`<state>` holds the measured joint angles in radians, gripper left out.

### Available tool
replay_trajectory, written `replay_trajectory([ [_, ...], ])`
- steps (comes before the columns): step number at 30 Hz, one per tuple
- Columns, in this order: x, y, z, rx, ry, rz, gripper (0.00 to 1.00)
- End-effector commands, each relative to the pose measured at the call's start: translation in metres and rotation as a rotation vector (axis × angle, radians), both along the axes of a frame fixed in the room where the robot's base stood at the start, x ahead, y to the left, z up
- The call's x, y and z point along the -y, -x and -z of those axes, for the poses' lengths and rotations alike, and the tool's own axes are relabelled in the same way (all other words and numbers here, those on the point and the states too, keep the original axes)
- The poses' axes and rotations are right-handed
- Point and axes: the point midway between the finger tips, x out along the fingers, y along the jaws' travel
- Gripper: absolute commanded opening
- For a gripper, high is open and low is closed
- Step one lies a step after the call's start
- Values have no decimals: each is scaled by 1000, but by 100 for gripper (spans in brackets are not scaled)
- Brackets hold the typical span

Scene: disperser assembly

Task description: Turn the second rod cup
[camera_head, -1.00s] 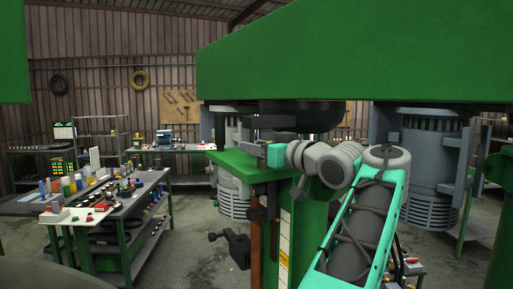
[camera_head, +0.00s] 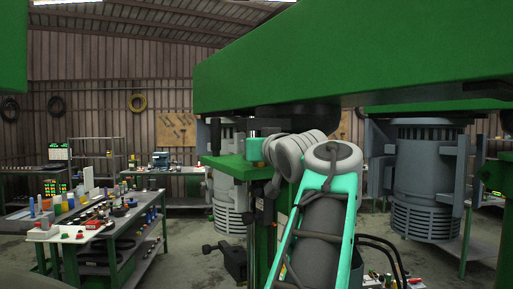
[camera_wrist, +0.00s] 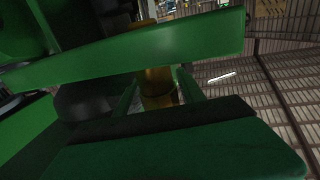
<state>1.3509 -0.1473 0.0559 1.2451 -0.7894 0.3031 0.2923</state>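In the wrist view a brass-coloured cylinder, seemingly the rod cup (camera_wrist: 158,88), stands behind a green bar (camera_wrist: 120,58) that covers its middle; a bit of brass shows above the bar. My gripper (camera_wrist: 160,98) reaches toward it, with one green finger on each side of the cylinder. A narrow gap seems to show at the right finger; contact at the left is unclear. In the head view my gripper's teal body (camera_head: 255,149) is at a green bracket (camera_head: 236,167) under the big green beam. The fingers and cup are hidden there.
The large green beam (camera_head: 350,60) spans closely above my arm. A grey ribbed motor (camera_head: 427,175) stands to the right. A workbench (camera_head: 110,215) with many small parts stands at the left. A black clamp (camera_head: 232,262) juts out below the bracket. Floor between bench and machine is clear.

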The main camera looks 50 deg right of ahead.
Motion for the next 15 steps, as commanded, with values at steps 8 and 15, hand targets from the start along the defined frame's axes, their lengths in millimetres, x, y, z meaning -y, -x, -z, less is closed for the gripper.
replay_trajectory([
  [8, 0, 0, 0, 0, 0, 0, 58],
  [15, -8, 15, 1, 1, 4, 5, 58],
])
